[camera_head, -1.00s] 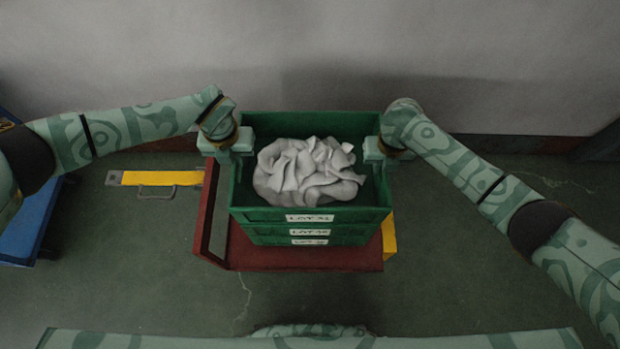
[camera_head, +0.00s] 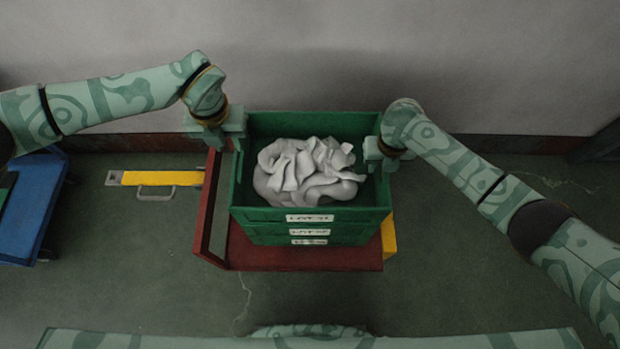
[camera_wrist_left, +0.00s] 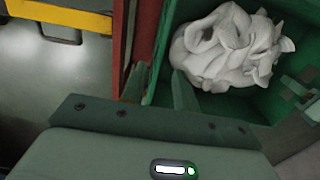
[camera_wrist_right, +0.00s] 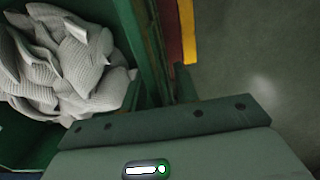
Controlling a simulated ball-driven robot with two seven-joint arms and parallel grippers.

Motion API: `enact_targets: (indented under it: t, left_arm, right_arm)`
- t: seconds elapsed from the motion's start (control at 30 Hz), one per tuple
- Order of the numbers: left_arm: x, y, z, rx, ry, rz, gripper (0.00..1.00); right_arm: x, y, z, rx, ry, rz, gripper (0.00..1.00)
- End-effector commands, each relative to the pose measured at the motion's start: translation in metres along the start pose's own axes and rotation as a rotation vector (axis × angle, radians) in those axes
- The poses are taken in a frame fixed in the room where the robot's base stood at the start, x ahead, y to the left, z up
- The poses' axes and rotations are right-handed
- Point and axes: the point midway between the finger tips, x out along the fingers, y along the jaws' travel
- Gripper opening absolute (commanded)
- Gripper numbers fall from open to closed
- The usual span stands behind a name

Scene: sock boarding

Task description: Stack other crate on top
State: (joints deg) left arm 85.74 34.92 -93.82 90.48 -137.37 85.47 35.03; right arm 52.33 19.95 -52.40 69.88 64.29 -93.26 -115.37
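Green crates (camera_head: 312,227) stand in a stack with white LOT labels on the front. The top crate is open and holds crumpled light-grey socks (camera_head: 305,172). The stack stands on a red platform (camera_head: 300,259). My right gripper (camera_head: 378,158) is at the crate's right wall, one finger on the outer side in the right wrist view (camera_wrist_right: 165,88). I cannot tell whether it grips the wall.
A blue cart (camera_head: 38,205) stands at the far left, with a bit of green at the picture's edge. A yellow bar with a metal handle (camera_head: 160,179) lies left of the platform. A yellow part (camera_head: 389,236) shows at the platform's right. The wall is behind; floor at right is clear.

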Motion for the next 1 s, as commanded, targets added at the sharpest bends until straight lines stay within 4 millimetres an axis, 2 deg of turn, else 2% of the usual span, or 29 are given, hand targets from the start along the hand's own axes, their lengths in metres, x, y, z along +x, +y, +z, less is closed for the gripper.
enact_targets:
  t: [0.03,0.13,0.27,0.37,0.8,1.0]
  left_arm:
    - [-0.011,0.0,0.001,0.002,-0.003,-0.001,0.3]
    - [-0.028,0.0,0.001,0.0,-0.002,0.0,0.3]
    - [-0.04,0.0,0.0,0.001,0.0,0.001,0.3]
    - [-0.043,0.0,0.0,0.0,0.001,0.001,0.3]
    - [-0.043,0.0,0.0,0.001,0.001,0.001,0.3]
    - [-0.043,0.0,0.0,0.001,0.001,0.001,0.3]
  right_arm:
    - [0.0,0.0,0.0,0.0,0.0,0.0,0.3]
    - [0.0,0.0,0.0,0.0,0.0,0.0,0.3]
    - [-0.001,0.0,0.0,0.0,0.0,0.0,0.3]
    - [-0.009,0.0,0.001,-0.001,-0.001,0.002,0.3]
    - [-0.101,0.0,0.001,-0.001,-0.003,-0.001,0.3]
    - [-0.119,0.0,0.001,0.0,0.0,0.0,0.3]
